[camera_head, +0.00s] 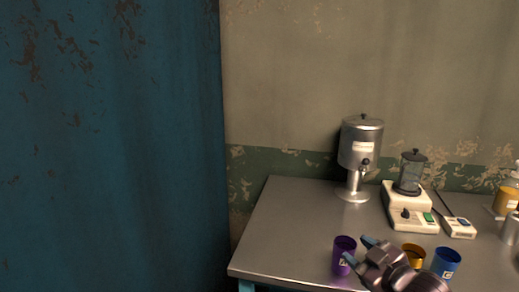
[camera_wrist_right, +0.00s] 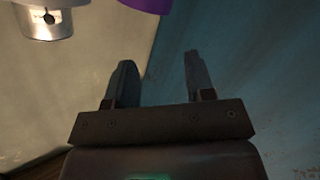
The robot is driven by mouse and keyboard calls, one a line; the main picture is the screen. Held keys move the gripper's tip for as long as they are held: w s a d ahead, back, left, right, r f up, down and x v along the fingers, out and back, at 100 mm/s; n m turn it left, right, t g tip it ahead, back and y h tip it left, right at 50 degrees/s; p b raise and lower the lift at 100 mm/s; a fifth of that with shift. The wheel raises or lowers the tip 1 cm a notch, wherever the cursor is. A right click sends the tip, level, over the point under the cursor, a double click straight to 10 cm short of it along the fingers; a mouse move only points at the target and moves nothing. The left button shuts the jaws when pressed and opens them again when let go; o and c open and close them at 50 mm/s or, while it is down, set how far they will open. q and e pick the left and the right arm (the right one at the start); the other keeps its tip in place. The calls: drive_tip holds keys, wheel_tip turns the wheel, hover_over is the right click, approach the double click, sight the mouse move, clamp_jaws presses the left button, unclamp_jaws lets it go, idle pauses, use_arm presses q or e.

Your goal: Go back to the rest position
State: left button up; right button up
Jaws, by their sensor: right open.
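My right gripper (camera_head: 357,250) is over the front of the metal table (camera_head: 292,225) in the head view, close beside a purple cup (camera_head: 343,254). Its two fingers are spread apart, with nothing seen between them. The right wrist view shows the same open fingers (camera_wrist_right: 156,85) and an edge of the purple cup (camera_wrist_right: 147,3) at the top, beyond the fingertips. Whether the gripper touches the cup I cannot tell. My left gripper is in neither view.
An orange cup (camera_head: 413,254) and a blue cup (camera_head: 445,262) stand right of the gripper. A steel dispenser (camera_head: 361,145), a hotplate (camera_head: 411,207) with a glass jar (camera_head: 411,172), and a small device (camera_head: 458,227) stand behind. A blue wall (camera_head: 110,140) is at left; the table's left part is clear.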

drive_tip(key=s+d+f+m+g+h, duration=0.2)
drive_tip(key=s+f+m+h, duration=0.1)
drive_tip(key=s+f, duration=1)
drive_tip(key=s+d+f+m+g+h, duration=0.1)
drive_tip(key=s+f+m, duration=0.4)
drive_tip(key=s+f, duration=0.7)
drive_tip(key=s+d+h, duration=0.1)
drive_tip(key=s+h, duration=0.1)
drive_tip(key=s, duration=0.2)
drive_tip(key=shift+d+f+m+g, duration=0.35)
drive_tip(key=shift+d+m+g, duration=0.05)
drive_tip(key=shift+c, duration=0.6)
drive_tip(key=shift+s+d, duration=0.1)
